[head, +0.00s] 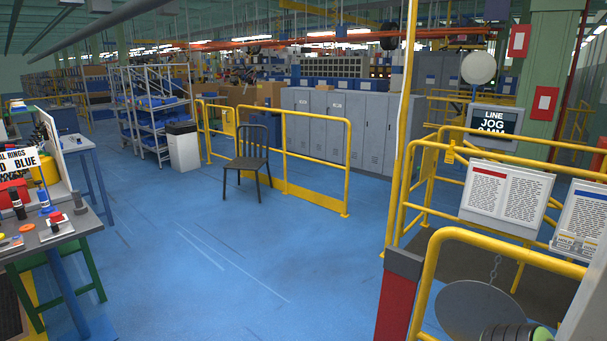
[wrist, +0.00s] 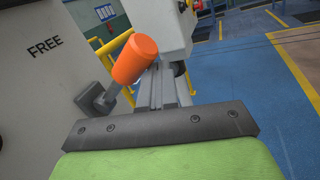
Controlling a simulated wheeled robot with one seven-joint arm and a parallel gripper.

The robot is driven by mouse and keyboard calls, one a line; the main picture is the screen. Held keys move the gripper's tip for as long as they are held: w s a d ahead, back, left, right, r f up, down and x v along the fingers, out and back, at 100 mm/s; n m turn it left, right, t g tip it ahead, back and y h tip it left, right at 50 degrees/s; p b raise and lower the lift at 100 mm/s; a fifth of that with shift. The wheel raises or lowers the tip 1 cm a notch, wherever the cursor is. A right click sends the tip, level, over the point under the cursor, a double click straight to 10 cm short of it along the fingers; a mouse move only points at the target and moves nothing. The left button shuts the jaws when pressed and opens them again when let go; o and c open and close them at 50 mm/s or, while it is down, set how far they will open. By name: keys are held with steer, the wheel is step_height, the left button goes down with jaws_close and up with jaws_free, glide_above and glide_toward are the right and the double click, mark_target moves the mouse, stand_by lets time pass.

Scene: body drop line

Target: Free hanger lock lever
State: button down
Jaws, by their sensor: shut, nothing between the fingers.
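The lock lever (wrist: 135,60) shows in the wrist view as an orange grip on a short grey shaft. The shaft rises from a dark pivot block (wrist: 93,97) and leans up to the right. The lever is beside a pale grey plate (wrist: 40,90) marked FREE; the word is up and left of the pivot. My gripper (wrist: 160,80) points forward just right of the lever. Its two grey fingers are together with nothing between them. The orange grip overlaps the fingers' left edge in the picture; I cannot tell whether they touch. The lever is not visible in the head view.
Yellow railings (head: 520,140) and printed boards (head: 507,193) stand at right in the head view, below a LINE JOG screen (head: 493,121). A grey disc (head: 480,309) hangs on a chain. A chair (head: 248,160) stands mid-floor; a workbench (head: 45,235) is at left. Blue floor between is clear.

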steer(key=shift+w+d+r+p, duration=0.15)
steer(key=shift+r+p, duration=0.65)
steer(key=shift+r, duration=0.1)
steer(key=f+b+v, duration=0.1)
steer(key=v, duration=0.5)
steer(key=shift+s+a, duration=0.25)
steer(key=shift+a, duration=0.05)
steer(key=shift+f, duration=0.1)
